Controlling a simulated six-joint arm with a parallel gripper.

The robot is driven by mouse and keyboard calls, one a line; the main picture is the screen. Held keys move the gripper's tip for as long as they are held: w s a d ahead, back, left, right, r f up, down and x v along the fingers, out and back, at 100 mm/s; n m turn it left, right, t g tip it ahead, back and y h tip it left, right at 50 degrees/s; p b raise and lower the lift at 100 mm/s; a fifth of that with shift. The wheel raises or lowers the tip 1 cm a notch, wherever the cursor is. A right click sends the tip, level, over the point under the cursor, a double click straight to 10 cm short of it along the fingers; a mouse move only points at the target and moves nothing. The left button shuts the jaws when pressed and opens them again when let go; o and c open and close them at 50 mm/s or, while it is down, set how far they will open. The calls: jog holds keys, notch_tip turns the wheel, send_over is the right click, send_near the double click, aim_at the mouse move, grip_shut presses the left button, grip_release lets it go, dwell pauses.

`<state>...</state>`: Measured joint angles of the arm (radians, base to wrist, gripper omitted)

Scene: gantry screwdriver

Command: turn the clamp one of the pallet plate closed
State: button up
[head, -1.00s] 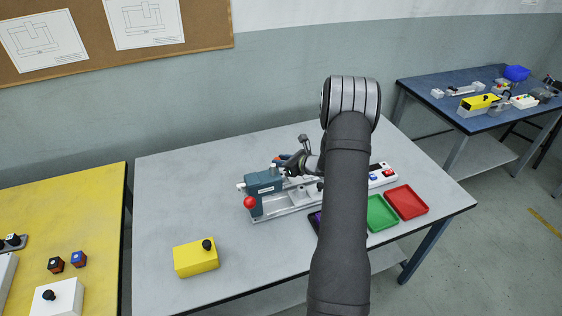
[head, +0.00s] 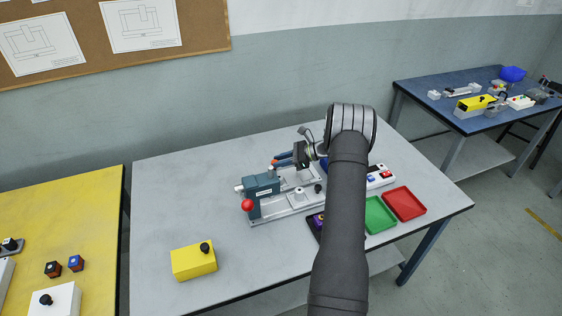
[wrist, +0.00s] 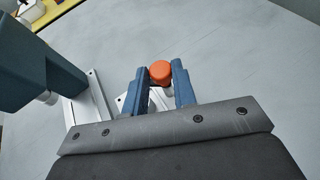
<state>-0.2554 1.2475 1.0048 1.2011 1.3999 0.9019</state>
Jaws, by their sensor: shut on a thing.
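An orange round knob (wrist: 160,72), which I take to be the clamp's, sits between the two blue fingers of my gripper (wrist: 162,80) in the wrist view. The fingers are shut on it. In the head view my gripper (head: 284,159) reaches left from the dark wrist, with the orange knob (head: 274,162) at its tips. The pallet plate (head: 285,216) is light metal and lies on the grey table below. The clamp's lower part is mostly hidden by the fingers and palm in the wrist view.
A blue-grey block (head: 263,184) with a red ball handle (head: 247,205) stands at the plate's left end, close to my gripper. A yellow box (head: 193,262) is in front. Green (head: 378,214) and red (head: 404,203) trays lie right.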

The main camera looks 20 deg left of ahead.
dwell(0.4)
jog(key=o, duration=1)
jog(key=shift+a, duration=0.1)
jog(key=v, duration=1.7)
jog(key=shift+w, duration=0.15)
jog(key=shift+r, duration=0.1)
